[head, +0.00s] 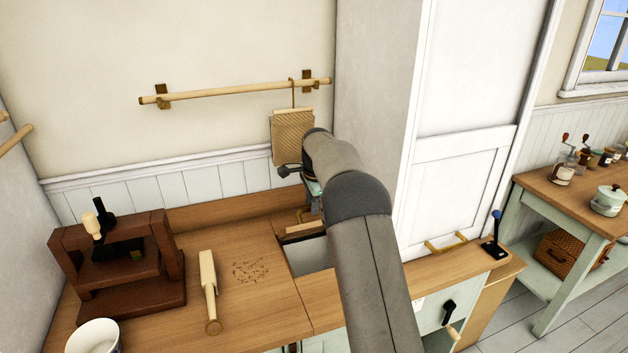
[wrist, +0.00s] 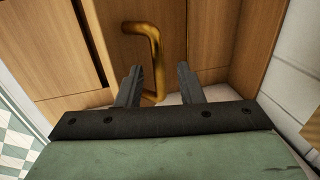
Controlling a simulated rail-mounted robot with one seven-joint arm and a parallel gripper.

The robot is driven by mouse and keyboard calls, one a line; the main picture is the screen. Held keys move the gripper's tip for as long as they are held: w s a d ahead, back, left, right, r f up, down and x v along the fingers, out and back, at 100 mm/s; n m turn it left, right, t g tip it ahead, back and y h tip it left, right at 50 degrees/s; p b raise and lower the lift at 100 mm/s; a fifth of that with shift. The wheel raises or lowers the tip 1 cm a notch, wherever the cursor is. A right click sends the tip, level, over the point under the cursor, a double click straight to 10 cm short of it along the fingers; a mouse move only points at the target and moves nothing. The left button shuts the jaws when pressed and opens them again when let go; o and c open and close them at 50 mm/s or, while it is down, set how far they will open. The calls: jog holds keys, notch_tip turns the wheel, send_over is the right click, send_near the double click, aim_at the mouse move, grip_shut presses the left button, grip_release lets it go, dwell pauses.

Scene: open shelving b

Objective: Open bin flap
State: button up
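In the wrist view a bent brass handle (wrist: 155,42) is fixed to a wooden panel (wrist: 204,30), which I take for the bin flap. My gripper (wrist: 160,70) is open, its two dark fingers on either side of the handle's lower part. The handle is nearer the left finger; I cannot tell whether they touch. In the head view my gripper (head: 311,190) is mostly hidden by my arm, above the back of the wooden counter (head: 200,240). Below it is a pale opening (head: 305,256) with a wood-edged piece (head: 303,229) at its back. The flap's angle is unclear.
A brown press (head: 115,260), a wooden mallet-like tool (head: 209,290) and a white cup (head: 93,337) stand left. A woven board (head: 292,136) hangs from the wall rail (head: 235,91) close behind my gripper.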

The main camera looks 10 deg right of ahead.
jog(key=s+r+b, duration=0.1)
jog(key=s+r, duration=0.2)
jog(key=r, duration=1.2)
jog(key=shift+r, duration=0.15)
jog(key=shift+s+d, duration=0.1)
jog(key=shift+s, duration=0.05)
jog(key=s+a+f+n, duration=0.1)
jog(key=s+f+n, duration=0.3)
jog(key=s, duration=1.1)
jog(key=s+a+f+n, duration=0.2)
jog(key=s+f+n, duration=0.3)
jog(key=s, duration=0.9)
jog(key=s+a+f+n+g, duration=0.1)
jog(key=s+f+n, duration=0.3)
jog(key=s, duration=1.1)
jog(key=n, duration=0.3)
jog(key=shift+s+a+f+n, duration=0.3)
jog(key=shift+s+n, duration=0.05)
jog(key=shift+n, duration=0.05)
